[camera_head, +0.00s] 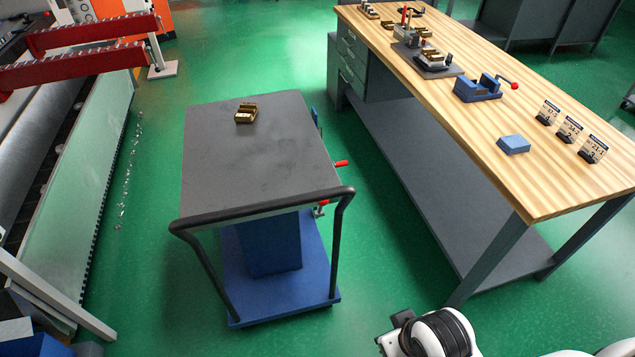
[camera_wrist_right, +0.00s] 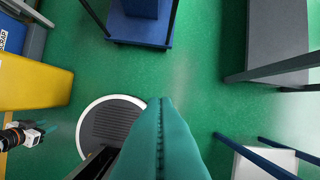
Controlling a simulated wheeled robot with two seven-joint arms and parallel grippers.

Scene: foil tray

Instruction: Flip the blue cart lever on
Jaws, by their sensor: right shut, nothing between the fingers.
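The blue cart has a grey top (camera_head: 255,150), a blue base (camera_head: 235,295) and a black push handle (camera_head: 260,205). A red-tipped lever (camera_head: 341,163) sticks out from its right side, below the top. A second red-tipped part (camera_head: 321,204) sits lower, near the handle. In the right wrist view the cart's blue base (camera_wrist_right: 140,30) shows at the top edge. My right gripper (camera_wrist_right: 160,104) is shut and empty, well short of the cart. My left gripper (camera_wrist_right: 42,128) seems to show small at the left of that view; its jaws are too small to read.
A wooden workbench (camera_head: 450,105) stands right of the cart, with a blue block (camera_head: 513,144), a blue fixture (camera_head: 478,90) and small signs on it. A brass-coloured part (camera_head: 246,113) lies on the cart top. Green floor lies open between cart and bench.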

